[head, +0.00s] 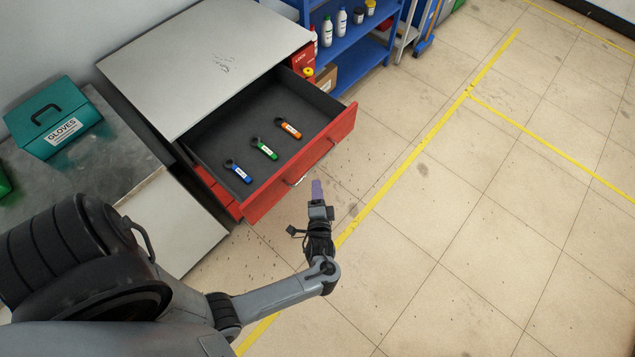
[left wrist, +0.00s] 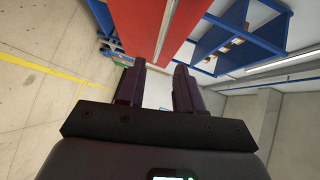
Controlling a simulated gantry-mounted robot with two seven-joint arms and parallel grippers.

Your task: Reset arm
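My left gripper (head: 317,188) is in front of the open drawer's right front part, above the floor, apart from the drawer handle (head: 297,182). In the left wrist view its two purple-grey fingers (left wrist: 158,88) stand apart with nothing between them. The red drawer (head: 335,131) is pulled out and holds a blue-handled tool (head: 241,174), a green one (head: 267,151) and an orange one (head: 290,129), lying apart on its dark bottom. My right gripper is in neither view.
A grey cabinet top (head: 205,60) is above the drawer. A green gloves box (head: 54,118) stands on the metal bench at left. A blue shelf (head: 352,50) with bottles stands behind. The tiled floor (head: 480,230) at right is clear, with yellow lines.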

